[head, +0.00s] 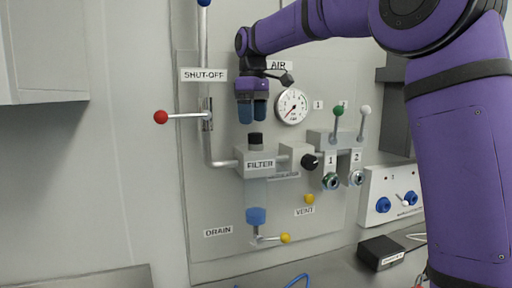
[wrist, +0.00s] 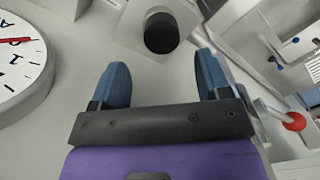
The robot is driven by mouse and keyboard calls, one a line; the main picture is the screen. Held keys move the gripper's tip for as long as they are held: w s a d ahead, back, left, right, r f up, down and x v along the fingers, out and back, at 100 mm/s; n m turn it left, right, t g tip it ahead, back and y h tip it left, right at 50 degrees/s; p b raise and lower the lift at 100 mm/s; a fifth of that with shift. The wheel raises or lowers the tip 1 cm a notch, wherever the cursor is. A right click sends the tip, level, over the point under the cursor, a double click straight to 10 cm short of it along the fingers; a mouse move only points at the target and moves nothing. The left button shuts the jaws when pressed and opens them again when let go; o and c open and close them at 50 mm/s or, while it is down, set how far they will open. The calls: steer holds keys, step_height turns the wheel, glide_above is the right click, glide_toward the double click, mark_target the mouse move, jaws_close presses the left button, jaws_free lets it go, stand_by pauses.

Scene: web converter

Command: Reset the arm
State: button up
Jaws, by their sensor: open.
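My purple arm reaches in from the right in the head view. My gripper (head: 253,112) points down in front of the panel, just above the black cap (head: 255,139) on top of the filter block. In the wrist view my gripper (wrist: 163,80) shows two blue fingers spread apart with nothing between them. The black cap (wrist: 161,33) lies beyond the fingertips there, apart from them. The filter block (head: 256,162) is grey and labelled FILTER.
A pressure gauge (head: 292,106) is right of my gripper. The red-knobbed shut-off lever (head: 161,117) sticks out to the left. Green-knobbed (head: 338,111) and white-knobbed levers (head: 365,110) stand at right. A yellow drain handle (head: 285,238) is below. A black box (head: 381,252) sits on the bench.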

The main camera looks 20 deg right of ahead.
step_height(320, 180, up, 7)
steer(key=s+d+f+m+t, duration=0.1)
steer(key=s+d+f+m, duration=0.15)
steer(key=s, duration=0.65)
steer(key=s+d+f+m+t, duration=0.2)
steer(key=s+f, duration=0.2)
steer(key=s, duration=0.6)
steer(key=s+d+f+m+t, duration=0.2)
steer(key=s+d+f+m, duration=0.1)
steer(key=s+f, duration=1.1)
steer(key=shift+s+f+m, duration=0.25)
steer(key=shift+s+m, duration=0.1)
steer(key=shift+m, duration=0.4)
steer(key=shift+c, duration=0.2)
